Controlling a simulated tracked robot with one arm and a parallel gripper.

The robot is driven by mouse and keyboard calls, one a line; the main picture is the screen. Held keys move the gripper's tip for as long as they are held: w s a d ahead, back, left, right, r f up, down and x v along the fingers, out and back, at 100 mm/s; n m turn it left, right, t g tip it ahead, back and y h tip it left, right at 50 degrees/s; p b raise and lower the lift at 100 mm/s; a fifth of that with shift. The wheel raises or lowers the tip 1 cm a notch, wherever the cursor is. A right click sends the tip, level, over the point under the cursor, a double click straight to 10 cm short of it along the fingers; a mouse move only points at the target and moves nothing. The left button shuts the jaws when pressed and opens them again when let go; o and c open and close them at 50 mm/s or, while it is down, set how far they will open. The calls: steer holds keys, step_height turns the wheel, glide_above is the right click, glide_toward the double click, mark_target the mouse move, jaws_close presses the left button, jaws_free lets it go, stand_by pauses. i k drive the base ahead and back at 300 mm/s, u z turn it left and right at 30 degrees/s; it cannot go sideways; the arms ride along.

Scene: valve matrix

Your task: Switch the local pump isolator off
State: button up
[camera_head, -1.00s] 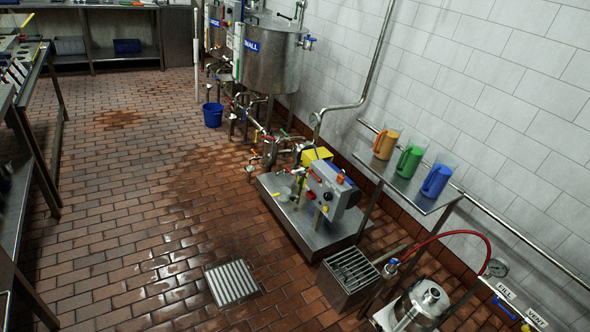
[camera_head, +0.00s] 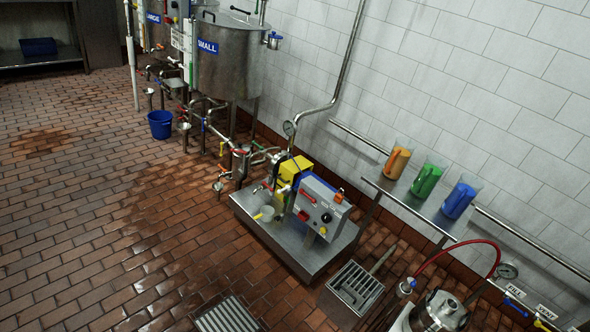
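A grey control box (camera_head: 322,211) stands on a low steel plinth (camera_head: 310,258) near the middle of the view. Its sloping face carries a red handle (camera_head: 307,195), black knobs, a red-orange knob (camera_head: 339,198) and a yellow knob (camera_head: 323,231). Which of these is the pump isolator is too small to tell, and so is any switch position. A yellow pump part (camera_head: 295,170) and a blue part sit behind the box. My gripper does not show in this view.
A steel tank marked SMALL (camera_head: 226,60) and pipework stand behind left. A blue bucket (camera_head: 160,124) is on the tiles. Coloured jugs (camera_head: 427,181) sit on a wall shelf. A steel grate box (camera_head: 352,288) and a red hose (camera_head: 455,246) are at right. The left floor is open.

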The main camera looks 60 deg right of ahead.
mark_target(309, 197)
steer(key=u, duration=0.25)
steer(key=i, duration=0.2)
steer(key=z, duration=1.8)
steer(key=i, duration=0.4)
steer(key=u, duration=0.8)
steer(key=i, duration=2.05)
steer(key=z, duration=0.9)
